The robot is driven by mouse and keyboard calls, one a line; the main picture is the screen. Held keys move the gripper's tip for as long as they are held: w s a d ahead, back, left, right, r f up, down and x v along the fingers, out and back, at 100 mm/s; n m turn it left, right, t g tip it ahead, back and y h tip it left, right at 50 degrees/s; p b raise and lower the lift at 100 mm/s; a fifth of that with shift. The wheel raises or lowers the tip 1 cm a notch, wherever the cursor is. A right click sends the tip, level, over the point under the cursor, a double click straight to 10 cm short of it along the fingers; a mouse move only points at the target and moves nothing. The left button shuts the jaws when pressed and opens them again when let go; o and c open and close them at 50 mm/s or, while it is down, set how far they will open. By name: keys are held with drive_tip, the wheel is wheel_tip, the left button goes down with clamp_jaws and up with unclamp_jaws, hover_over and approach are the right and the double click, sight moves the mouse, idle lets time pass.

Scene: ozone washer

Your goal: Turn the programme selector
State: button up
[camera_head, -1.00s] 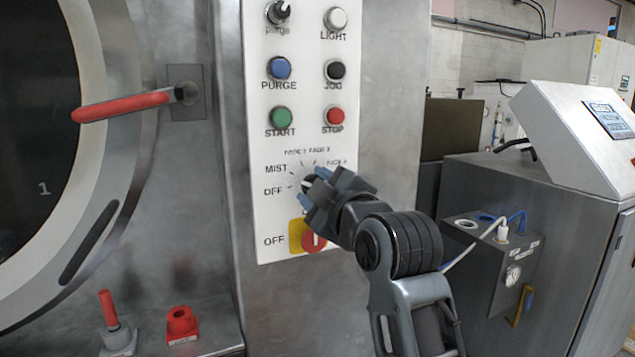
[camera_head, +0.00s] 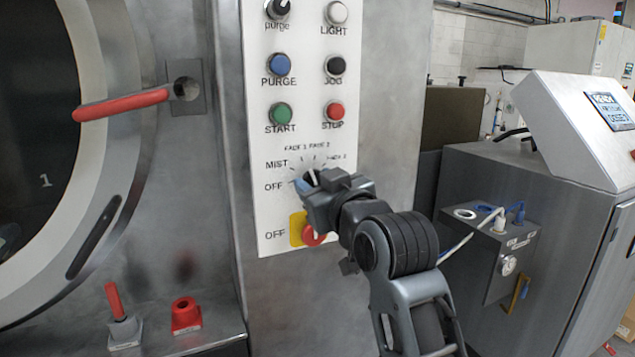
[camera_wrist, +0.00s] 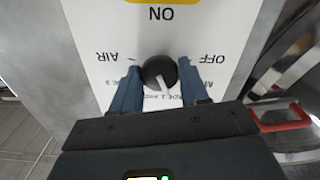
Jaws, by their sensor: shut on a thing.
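The programme selector is a round black knob (camera_wrist: 159,73) with a white pointer line, on the white control panel (camera_head: 300,100). In the wrist view, which shows the panel upside down, the pointer aims down the picture, towards the FADE labels and between OFF and AIR. My gripper (camera_wrist: 159,82) has its two blue fingers on either side of the knob and is shut on it. In the head view my gripper (camera_head: 314,184) covers most of the knob; the white pointer shows above the fingers. The labels OFF, MIST and FADE show around it.
Buttons for START (camera_head: 281,113) and STOP (camera_head: 333,112) are above. A red door handle (camera_head: 120,104) juts out at left. A grey cabinet (camera_head: 570,230) stands at right.

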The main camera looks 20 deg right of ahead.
drive_tip(key=shift+f, duration=0.15)
idle(0.4)
drive_tip(key=o, duration=1)
drive_tip(key=shift+o, duration=0.2)
drive_tip(key=s+b, duration=0.1)
drive_tip(key=s, duration=0.6)
drive_tip(key=shift+s, duration=0.4)
